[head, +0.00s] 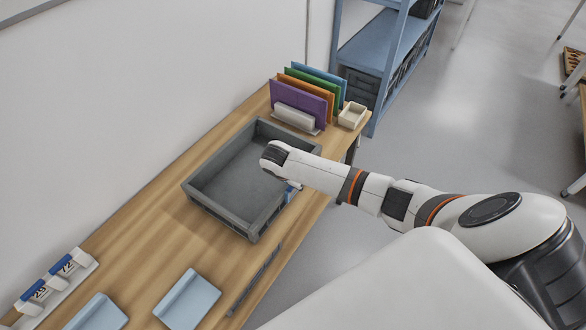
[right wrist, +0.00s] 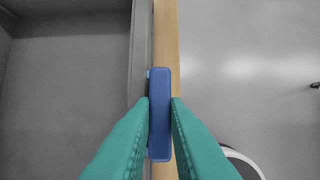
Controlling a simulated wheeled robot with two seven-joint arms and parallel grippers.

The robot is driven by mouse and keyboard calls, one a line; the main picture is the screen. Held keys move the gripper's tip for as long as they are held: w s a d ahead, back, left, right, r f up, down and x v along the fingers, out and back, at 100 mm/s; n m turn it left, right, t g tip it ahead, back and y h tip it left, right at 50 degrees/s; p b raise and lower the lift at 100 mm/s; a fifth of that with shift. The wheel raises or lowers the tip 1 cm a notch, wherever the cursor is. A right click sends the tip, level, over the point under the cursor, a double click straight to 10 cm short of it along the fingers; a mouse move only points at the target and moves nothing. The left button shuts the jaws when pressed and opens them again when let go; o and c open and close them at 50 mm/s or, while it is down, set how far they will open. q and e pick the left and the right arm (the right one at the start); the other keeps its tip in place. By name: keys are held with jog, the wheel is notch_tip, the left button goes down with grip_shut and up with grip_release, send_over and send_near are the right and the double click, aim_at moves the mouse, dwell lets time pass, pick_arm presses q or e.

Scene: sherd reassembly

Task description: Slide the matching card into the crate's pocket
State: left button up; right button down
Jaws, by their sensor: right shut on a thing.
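The grey crate (head: 207,205) sits open and empty on the wooden bench; its wall also shows in the right wrist view (right wrist: 140,50). My right gripper (right wrist: 160,112) is shut on a blue card (right wrist: 160,130), seen edge-on between the teal fingers. The card is at the outside of the crate's wall, above the bench edge. I cannot tell whether it is inside the pocket. In the head view my right arm mostly hides the gripper, the card and this side of the crate. My left gripper is in neither view.
Purple (head: 298,100), orange (head: 310,92), green (head: 325,90) and light blue (head: 325,72) panels stand in a rack behind the crate. A small cream box (head: 352,115) is beside it. Pale blue trays (head: 188,300) and number blocks (head: 62,268) lie nearer.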

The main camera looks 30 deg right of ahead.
jog(key=c, duration=1.3)
grip_release()
jog(key=shift+c, duration=0.2)
jog(key=v, duration=1.2)
jog(key=shift+b, duration=0.45)
